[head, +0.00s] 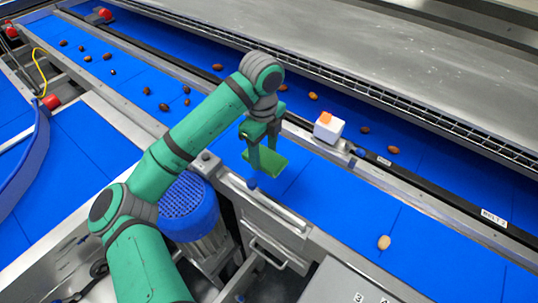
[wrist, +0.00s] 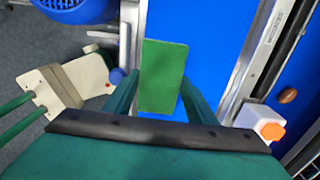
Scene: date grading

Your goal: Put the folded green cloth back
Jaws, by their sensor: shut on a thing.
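The folded green cloth (head: 266,162) is a flat green rectangle over the near blue belt in the head view. It also shows in the wrist view (wrist: 163,75), between my two fingers. My gripper (head: 264,163) is shut on the cloth, with its fingers pointing down at the near edge of the belt. In the wrist view my gripper (wrist: 158,88) has one finger on each side of the cloth. I cannot tell whether the cloth touches the belt.
A white box with an orange top (head: 328,127) stands on the divider right of my gripper. Several brown dates lie on the belts; a pale one (head: 384,242) lies at lower right. A blue motor (head: 188,207) stands below the near rail. The near belt (head: 340,205) is mostly clear.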

